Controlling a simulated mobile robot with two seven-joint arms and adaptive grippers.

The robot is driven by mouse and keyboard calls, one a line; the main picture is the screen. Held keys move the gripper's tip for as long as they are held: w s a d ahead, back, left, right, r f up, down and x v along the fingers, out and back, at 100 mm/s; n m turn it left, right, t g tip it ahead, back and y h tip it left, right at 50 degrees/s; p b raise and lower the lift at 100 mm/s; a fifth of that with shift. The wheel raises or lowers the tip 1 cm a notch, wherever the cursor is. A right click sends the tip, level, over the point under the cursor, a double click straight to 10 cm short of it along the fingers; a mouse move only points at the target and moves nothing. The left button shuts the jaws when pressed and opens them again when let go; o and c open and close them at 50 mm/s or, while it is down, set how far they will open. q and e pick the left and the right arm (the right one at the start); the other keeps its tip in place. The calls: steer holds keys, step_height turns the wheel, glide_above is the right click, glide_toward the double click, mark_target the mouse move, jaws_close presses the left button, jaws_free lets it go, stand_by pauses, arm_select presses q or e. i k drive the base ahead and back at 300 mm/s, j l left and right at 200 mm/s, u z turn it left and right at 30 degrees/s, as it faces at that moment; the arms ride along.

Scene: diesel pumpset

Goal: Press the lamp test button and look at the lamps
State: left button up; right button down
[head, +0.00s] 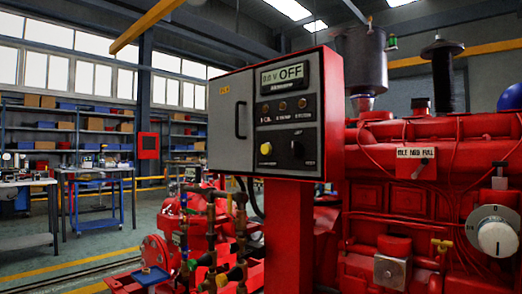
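The control panel (222,150) is a red box with a grey front, on a red post in the middle of the head view. Its display (285,75) reads "0.0 V OFF". Below it, three small round lamps (283,106) sit in a row on a dark plate; they look dull amber-brown, and I see no glow. Their labels are too small to read surely. A yellow round button (266,148) sits at the lower left of the panel's dark lower plate, its label unreadable. A dark switch (298,147) is to its right. Neither of my grippers is in view.
A red engine (400,200) with an "IDLE MED FULL" lever (420,168) and a grey dial (494,232) fills the right side. Red pipework with several valves (212,240) stands low, left of the post. Workbenches (95,172) and shelves are farther left, with open floor between.

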mark_target(265, 149)
steer(key=i+j, duration=0.25)
steer(key=i+j+z, duration=0.1)
steer(key=i+j, duration=0.15)
steer(key=j, duration=0.15)
steer(key=i+j+z, duration=0.1)
steer(key=j, duration=0.25)
steer(key=i+j, duration=0.35)
